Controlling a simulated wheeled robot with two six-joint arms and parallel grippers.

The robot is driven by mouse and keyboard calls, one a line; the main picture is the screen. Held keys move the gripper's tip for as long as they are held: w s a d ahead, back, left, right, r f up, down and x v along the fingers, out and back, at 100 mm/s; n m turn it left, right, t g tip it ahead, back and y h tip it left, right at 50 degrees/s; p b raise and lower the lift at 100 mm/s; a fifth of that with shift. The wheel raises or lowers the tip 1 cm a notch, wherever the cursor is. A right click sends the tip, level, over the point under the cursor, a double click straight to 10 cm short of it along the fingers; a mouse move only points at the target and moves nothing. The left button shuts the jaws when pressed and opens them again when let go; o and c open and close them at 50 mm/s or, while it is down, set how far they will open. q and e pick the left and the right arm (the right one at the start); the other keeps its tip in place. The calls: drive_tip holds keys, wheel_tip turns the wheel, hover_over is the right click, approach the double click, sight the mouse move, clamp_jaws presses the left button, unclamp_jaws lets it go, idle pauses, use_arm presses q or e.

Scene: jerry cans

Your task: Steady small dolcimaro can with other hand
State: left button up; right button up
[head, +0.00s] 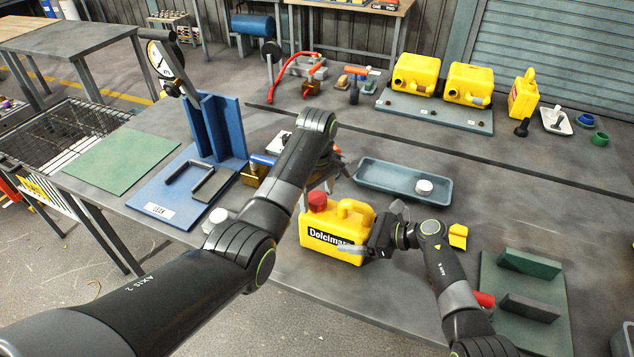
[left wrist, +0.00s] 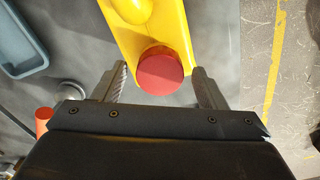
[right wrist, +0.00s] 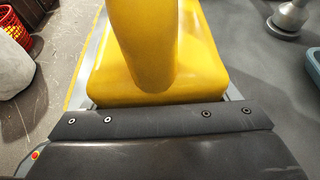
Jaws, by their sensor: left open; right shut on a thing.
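The small yellow Dolcimaro can (head: 330,243) stands upright on the table, its label facing front and its red cap (head: 317,200) on top. My right gripper (head: 378,240) is shut on the can at its right end. The right wrist view shows the yellow body (right wrist: 155,75) close in front of that gripper (right wrist: 160,100), its fingertips mostly hidden. My left gripper (head: 328,178) is open above the cap. In the left wrist view the cap (left wrist: 160,70) lies between the open fingers (left wrist: 163,88), with space on both sides.
A grey-blue tray (head: 365,185) with a white round piece (head: 424,187) lies behind the can. A blue fixture (head: 190,165) stands left, and a green plate with blocks (head: 495,290) lies right. Larger yellow cans (head: 415,76) stand on a rack at the back.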

use_arm(q)
drive_tip(key=shift+f, duration=0.3)
drive_tip(key=c, duration=1.1)
drive_tip(key=shift+o, duration=0.2)
drive_tip(key=m, duration=1)
drive_tip(key=shift+m, duration=0.3)
drive_tip(key=m, duration=0.4)
drive_tip(key=shift+m, duration=0.3)
drive_tip(key=m, duration=0.6)
drive_tip(key=o, duration=1.2)
drive_tip(key=shift+c, duration=0.2)
